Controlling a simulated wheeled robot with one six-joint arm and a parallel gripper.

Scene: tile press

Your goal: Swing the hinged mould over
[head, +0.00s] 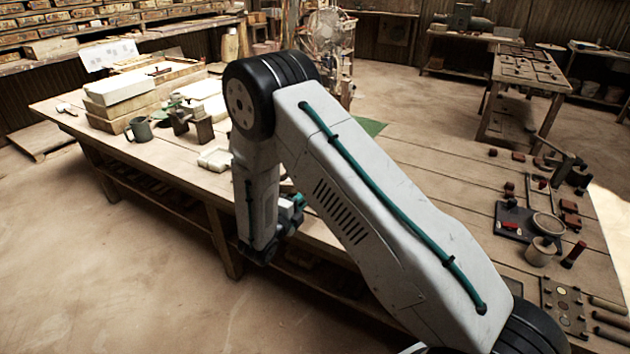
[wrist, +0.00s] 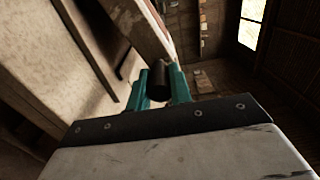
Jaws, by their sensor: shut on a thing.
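My gripper (wrist: 161,72) shows two teal fingers in the wrist view, shut on a dark round handle (wrist: 159,84) that sits between them. In the head view the gripper (head: 293,209) shows only in part, at the table's front edge, with my arm in front of it. I cannot make out the body of the hinged mould in either view; my arm covers the middle of the table. How far the mould is swung cannot be told.
At the right stand a dark tray (head: 513,222), a pale cup (head: 540,251) and several small tools. The floor in front is clear.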

